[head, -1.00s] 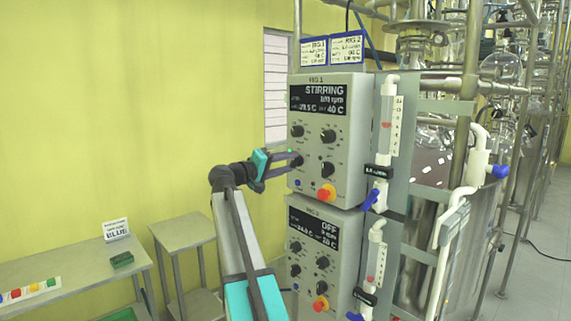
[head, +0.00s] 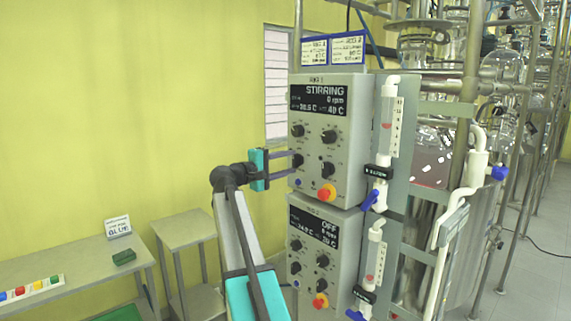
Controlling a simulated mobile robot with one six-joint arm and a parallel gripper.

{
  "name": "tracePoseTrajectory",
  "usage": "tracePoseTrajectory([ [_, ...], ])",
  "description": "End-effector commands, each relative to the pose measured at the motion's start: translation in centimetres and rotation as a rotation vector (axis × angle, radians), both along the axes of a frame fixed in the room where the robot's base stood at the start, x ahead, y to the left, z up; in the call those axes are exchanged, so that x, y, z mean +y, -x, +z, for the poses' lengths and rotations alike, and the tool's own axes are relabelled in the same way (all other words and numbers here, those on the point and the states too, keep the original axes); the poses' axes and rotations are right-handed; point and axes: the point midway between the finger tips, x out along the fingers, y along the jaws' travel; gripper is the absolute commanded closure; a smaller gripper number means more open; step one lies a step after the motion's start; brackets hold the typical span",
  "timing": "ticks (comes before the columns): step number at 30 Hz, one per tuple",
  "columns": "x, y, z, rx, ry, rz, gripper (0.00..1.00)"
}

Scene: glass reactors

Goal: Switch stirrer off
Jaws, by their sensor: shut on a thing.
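The upper control box (head: 349,125), labelled RIG 1, has a display (head: 318,99) reading STIRRING with 0 rpm. Below the display are black knobs, a small blue button (head: 298,183) and a red knob on a yellow base (head: 326,193). My gripper (head: 291,162) reaches in from the left and is shut on the lower left black knob (head: 298,160). Its two fingers lie one above the other, and part of the knob is hidden by them. The lower control box (head: 345,260) has a display (head: 314,231) reading OFF.
Valves with blue handles (head: 369,199) and white pipes stand right of the boxes. Glass reactors on a metal frame (head: 470,75) fill the back right. Grey tables (head: 183,230) stand at the lower left, with a green block (head: 123,257) and a sign (head: 117,226).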

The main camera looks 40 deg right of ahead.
Motion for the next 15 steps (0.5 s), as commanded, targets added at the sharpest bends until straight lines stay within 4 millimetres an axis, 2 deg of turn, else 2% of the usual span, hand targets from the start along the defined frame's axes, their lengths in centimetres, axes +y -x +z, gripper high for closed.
tracePoseTrajectory([
  [5, -0.20, -0.09, 0.49, 0.003, 0.010, 0.004, 0.82],
  [6, -0.20, -0.08, 0.49, 0.003, 0.010, 0.004, 0.56],
  [9, -0.17, -0.05, 0.42, 0.002, 0.008, 0.003, 0.41],
  [15, -0.12, -0.03, 0.23, 0.000, 0.005, 0.002, 0.41],
])
